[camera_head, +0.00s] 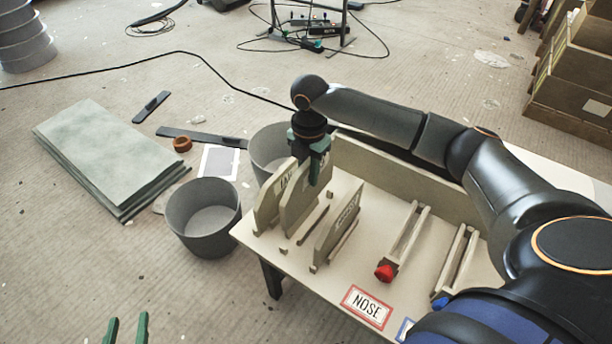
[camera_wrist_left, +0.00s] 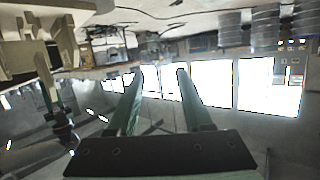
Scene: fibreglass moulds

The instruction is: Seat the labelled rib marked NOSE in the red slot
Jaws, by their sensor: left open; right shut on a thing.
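Three pale ribs stand on the left part of the table: a left rib (camera_head: 268,208), a middle rib (camera_head: 297,208) and a right rib (camera_head: 336,232). The left and right ribs carry labels too small to read surely; no label shows on the middle one. My right gripper (camera_head: 314,174) is shut on the top of the middle rib, which is upright. The red slot (camera_head: 407,238), two rails with a red end block (camera_head: 385,272), is empty. A red-framed NOSE card (camera_head: 367,306) lies before it. My left gripper (camera_head: 125,329) is open and empty, off the table; its fingers also show in the left wrist view (camera_wrist_left: 158,95).
A blue-ended slot (camera_head: 455,264) lies right of the red one, partly behind my right arm. A raised board (camera_head: 400,178) runs along the table's back. Grey buckets (camera_head: 203,222) and stacked sheets (camera_head: 105,155) stand on the floor at left. Table space between right rib and red slot is clear.

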